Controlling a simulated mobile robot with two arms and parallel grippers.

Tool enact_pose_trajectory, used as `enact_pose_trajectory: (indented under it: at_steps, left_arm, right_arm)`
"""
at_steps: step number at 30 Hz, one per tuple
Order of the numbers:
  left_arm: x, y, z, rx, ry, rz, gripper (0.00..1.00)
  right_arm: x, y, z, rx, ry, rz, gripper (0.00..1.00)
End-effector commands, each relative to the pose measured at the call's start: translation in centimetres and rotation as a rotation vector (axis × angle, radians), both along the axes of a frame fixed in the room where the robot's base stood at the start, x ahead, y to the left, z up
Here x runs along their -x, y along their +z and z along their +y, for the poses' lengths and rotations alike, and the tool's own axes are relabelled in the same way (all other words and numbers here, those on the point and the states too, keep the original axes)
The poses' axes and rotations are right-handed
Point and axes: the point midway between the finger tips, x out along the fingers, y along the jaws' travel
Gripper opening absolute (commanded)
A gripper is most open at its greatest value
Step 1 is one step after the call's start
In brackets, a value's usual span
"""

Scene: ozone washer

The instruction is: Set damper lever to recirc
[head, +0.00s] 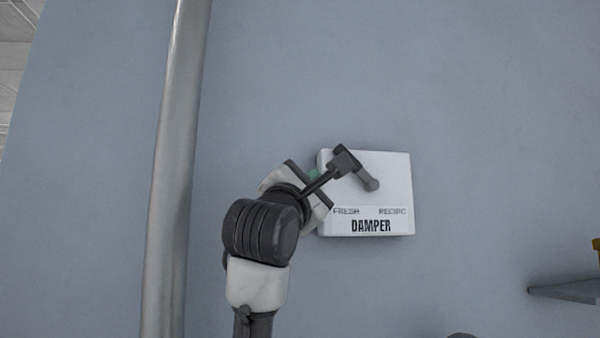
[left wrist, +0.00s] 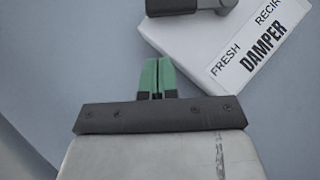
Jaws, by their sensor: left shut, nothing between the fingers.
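The white damper box (head: 395,175) is on the wall, with FRESH at the left of its label and RECIRC at the right. It also shows at the upper right of the left wrist view (left wrist: 175,35). The grey damper lever (head: 356,171) slants up and left, leaning to the FRESH side. Part of it shows at the top edge of the left wrist view (left wrist: 185,6). My left gripper (head: 314,174) is at the box's left edge, its green fingertips (left wrist: 157,62) shut and empty. In the wrist view they are apart from the lever. My right gripper is not in view.
A grey vertical pipe (head: 175,170) runs along the wall left of my left arm. A grey shelf (head: 570,291) juts in at the lower right, with something yellow above it. The wall above and right of the box is clear.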

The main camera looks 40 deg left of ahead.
Motion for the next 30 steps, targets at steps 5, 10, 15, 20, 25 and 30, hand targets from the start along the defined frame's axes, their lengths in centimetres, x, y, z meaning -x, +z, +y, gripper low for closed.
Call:
enact_pose_trajectory:
  at_steps: [5,10,15,20,25,30]
  left_arm:
    - [-2.3,2.6,-0.3,-0.002,0.001,0.0,0.0]
    - [-3.2,3.5,-1.1,0.0,0.001,0.001,0.0]
    - [-3.5,3.7,-1.5,0.0,0.0,-0.001,0.0]
    - [-3.5,3.6,-1.5,0.0,0.0,-0.001,0.0]
    - [-3.5,3.6,-1.5,0.0,0.0,-0.001,0.0]
    - [-2.7,3.8,-1.5,-0.012,-0.001,0.011,0.0]
  right_arm:
    - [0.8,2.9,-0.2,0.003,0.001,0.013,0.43]
    - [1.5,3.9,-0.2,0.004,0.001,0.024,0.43]
    - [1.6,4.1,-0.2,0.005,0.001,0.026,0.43]
    - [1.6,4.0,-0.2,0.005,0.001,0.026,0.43]
    - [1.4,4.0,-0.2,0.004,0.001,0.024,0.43]
    - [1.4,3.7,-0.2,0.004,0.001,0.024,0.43]
